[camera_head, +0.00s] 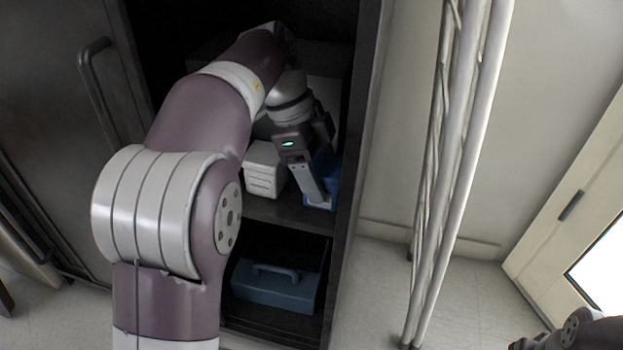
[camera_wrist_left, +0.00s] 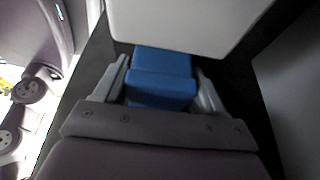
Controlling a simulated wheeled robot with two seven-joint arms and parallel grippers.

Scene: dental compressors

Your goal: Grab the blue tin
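The blue tin (camera_head: 326,171) stands on the upper shelf of the dark cabinet, near its right wall. My left gripper (camera_head: 318,200) reaches down into the cabinet and hides part of the tin in the head view. In the left wrist view the blue tin (camera_wrist_left: 160,80) lies between the two fingers of my left gripper (camera_wrist_left: 161,72). The fingers are spread, one on each side, with a thin dark gap at the left finger. I see no firm grip on it. Dark parts of my right arm show at the lower right corner of the head view; its finger state is unclear.
A white box (camera_head: 264,170) stands on the shelf just left of the gripper. A blue-grey toolbox (camera_head: 275,286) with a handle sits in the lower compartment. The cabinet's right side wall (camera_head: 358,130) is close to the gripper. Pale vertical pipes (camera_head: 455,150) stand further right.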

